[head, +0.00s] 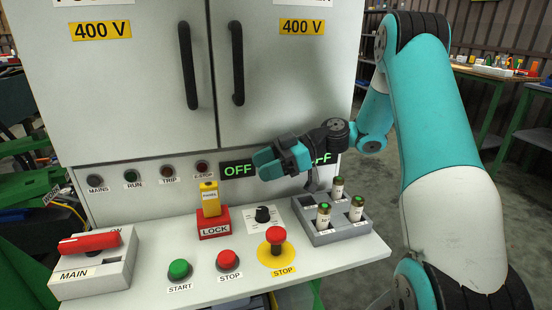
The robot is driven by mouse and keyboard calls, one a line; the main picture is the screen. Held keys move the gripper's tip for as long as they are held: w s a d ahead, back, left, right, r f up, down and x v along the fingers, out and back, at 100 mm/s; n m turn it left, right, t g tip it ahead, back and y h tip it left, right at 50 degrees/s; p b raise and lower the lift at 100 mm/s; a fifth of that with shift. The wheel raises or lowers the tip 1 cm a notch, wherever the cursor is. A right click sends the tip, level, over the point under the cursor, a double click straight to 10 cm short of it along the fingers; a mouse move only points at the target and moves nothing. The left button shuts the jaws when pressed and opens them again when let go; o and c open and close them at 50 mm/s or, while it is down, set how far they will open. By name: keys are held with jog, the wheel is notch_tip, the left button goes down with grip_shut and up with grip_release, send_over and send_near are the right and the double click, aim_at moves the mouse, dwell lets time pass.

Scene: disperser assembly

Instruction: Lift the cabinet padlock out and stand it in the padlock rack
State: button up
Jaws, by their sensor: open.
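A yellow block-shaped piece with a white label (210,198), which looks like the padlock, stands upright in a red base marked LOCK (214,228) on the white panel shelf. No shackle can be made out on it. I cannot tell for sure which fixture is the padlock rack. My gripper (268,164), with teal fingers, is open and appears empty. It is in front of the cabinet's lower face, above and to the right of the yellow piece and apart from it. It partly covers the green-lit display.
A grey tray (350,233) with several green-topped cylinders stands at the shelf's right. A black knob (262,214), red-and-yellow stop button (275,238), green start button (179,269) and red stop button (228,260) surround the LOCK base. A red-handled main switch (88,243) is at left.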

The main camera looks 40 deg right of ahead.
jog(key=p+v, duration=0.2)
jog(key=v, duration=0.2)
jog(key=shift+a, duration=0.15)
dwell(0.4)
